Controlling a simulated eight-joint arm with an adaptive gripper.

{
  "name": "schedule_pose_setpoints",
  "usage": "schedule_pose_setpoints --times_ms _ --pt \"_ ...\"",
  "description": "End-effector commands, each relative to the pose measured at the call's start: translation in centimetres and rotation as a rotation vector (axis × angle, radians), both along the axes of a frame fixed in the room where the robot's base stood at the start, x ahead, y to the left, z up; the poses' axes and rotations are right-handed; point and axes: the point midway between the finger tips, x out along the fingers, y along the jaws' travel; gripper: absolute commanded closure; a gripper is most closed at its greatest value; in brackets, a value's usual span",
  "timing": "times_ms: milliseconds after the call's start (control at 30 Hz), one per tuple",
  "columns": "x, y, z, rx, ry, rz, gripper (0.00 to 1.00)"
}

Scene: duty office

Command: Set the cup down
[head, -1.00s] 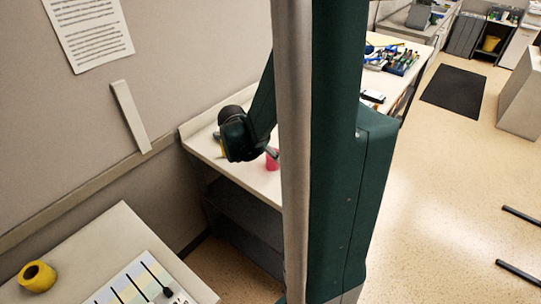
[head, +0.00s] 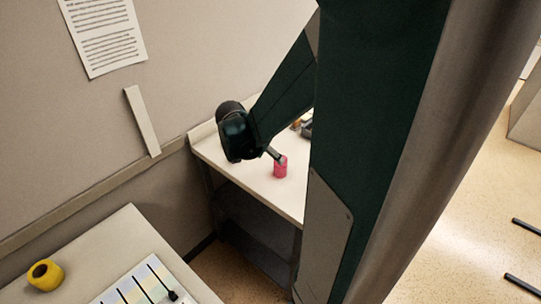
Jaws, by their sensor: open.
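A pink cup (head: 280,168) stands upright on the white counter (head: 236,163) near its front edge. My gripper (head: 277,155) is just above and beside the cup's rim, at the end of my dark green arm. Its fingers are open, small and partly hidden behind the wrist. I cannot tell whether a finger still touches the cup.
A nearer table (head: 105,240) at lower left holds a yellow roll (head: 45,274) and a striped sheet (head: 146,285). Dark items (head: 306,128) lie farther back on the counter, partly hidden by my arm. A wall (head: 60,120) rises behind the counter.

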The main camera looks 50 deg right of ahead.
Motion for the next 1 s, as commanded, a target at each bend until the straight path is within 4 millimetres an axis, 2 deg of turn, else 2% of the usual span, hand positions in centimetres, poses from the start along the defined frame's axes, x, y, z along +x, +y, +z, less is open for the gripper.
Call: schedule_pose_setpoints --times_ms 667,867,1000 --pt "0.1 0.2 0.1 0.002 0.001 0.009 0.51" --pt "0.5 1.9 0.9 0.014 0.005 0.076 0.51" --pt "1.0 4.2 1.9 0.030 0.011 0.170 0.51"
